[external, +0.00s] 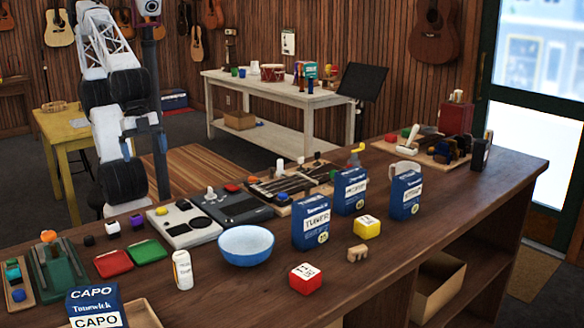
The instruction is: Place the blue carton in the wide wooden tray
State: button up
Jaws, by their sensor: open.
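Several blue cartons with white labels stand on the dark wooden counter: the TUNER carton (311,221), one behind it (350,191), one to the right (405,195), and the CAPO carton (93,302) at the front left edge. The picture does not tell which is meant. A light wooden tray (143,313) is partly cut off beside the CAPO carton; whether that carton is inside it is unclear. Another wooden tray (408,151), holding several items, lies at the far right. My gripper (144,157) appears open and empty at the left, fingers down, away from the cartons.
A blue bowl (246,246), white bottle (182,270), red cube (305,279), yellow cube (367,227) and small wooden piece (357,253) stand around the counter middle. Pedals (185,224) and a fretboard (290,183) line the back edge. The counter's right front is clear.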

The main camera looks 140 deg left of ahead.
jog(key=shift+g, duration=0.7)
jog(key=s, duration=0.2)
jog(key=s+a, duration=0.1)
jog(key=s, duration=0.2)
jog(key=shift+f, duration=0.2)
